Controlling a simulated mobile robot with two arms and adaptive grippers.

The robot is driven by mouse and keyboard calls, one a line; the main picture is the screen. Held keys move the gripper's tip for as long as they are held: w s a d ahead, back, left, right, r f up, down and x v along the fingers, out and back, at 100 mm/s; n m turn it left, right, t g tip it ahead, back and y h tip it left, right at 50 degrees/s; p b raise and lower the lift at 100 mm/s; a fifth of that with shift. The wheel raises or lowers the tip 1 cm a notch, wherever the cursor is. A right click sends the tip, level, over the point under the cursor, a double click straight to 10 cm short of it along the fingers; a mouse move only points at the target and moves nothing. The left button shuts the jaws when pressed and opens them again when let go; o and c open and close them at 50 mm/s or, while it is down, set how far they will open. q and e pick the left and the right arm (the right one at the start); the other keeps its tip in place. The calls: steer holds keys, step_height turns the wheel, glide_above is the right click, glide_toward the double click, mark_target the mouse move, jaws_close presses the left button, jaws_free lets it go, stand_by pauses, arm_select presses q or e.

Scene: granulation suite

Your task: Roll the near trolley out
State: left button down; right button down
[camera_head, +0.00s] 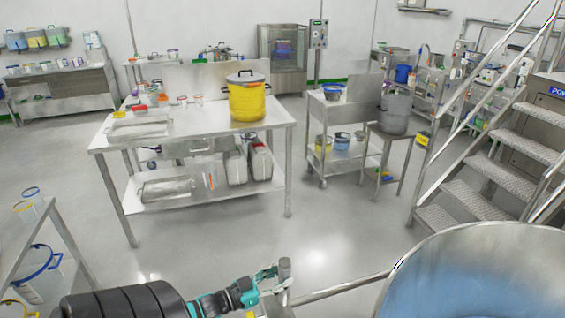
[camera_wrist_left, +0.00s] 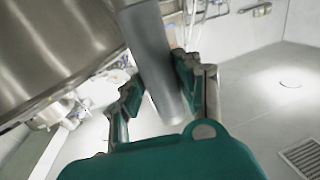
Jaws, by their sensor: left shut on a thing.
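The near trolley shows as a large round steel vessel (camera_head: 480,275) at the bottom right, cut off by the picture edge. A steel rail (camera_head: 345,287) runs from beside it towards my left gripper (camera_head: 272,282). My left gripper is shut on a thick grey handle bar (camera_head: 285,268), whose rounded end stands up past the fingers. In the left wrist view the handle bar (camera_wrist_left: 158,62) passes between the two fingers (camera_wrist_left: 158,95), with the curved steel vessel (camera_wrist_left: 55,40) close on the left. The trolley's wheels are hidden. My right gripper is out of view.
Steel steps (camera_head: 470,200) with handrails stand right behind the vessel. A steel table (camera_head: 200,121) with a yellow pot (camera_head: 246,98) stands ahead. A rack (camera_head: 35,235) is at the left edge. Bare floor (camera_head: 310,235) lies between. A floor grating (camera_wrist_left: 302,157) shows in the wrist view.

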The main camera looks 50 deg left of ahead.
arm_select(q)
steer(key=shift+w+a+r, duration=0.15)
steer(key=shift+w+r, duration=0.15)
steer(key=c, duration=1.2)
jaws_free()
steer(key=o, duration=0.3)
steer(key=shift+f, duration=0.25)
steer(key=shift+s, duration=0.25)
steer(key=s, duration=0.3)
steer(key=s+a, duration=0.1)
steer(key=s, duration=0.3)
steer(key=s+a, duration=0.1)
steer(key=s, duration=0.3)
steer(key=shift+s+a, duration=0.2)
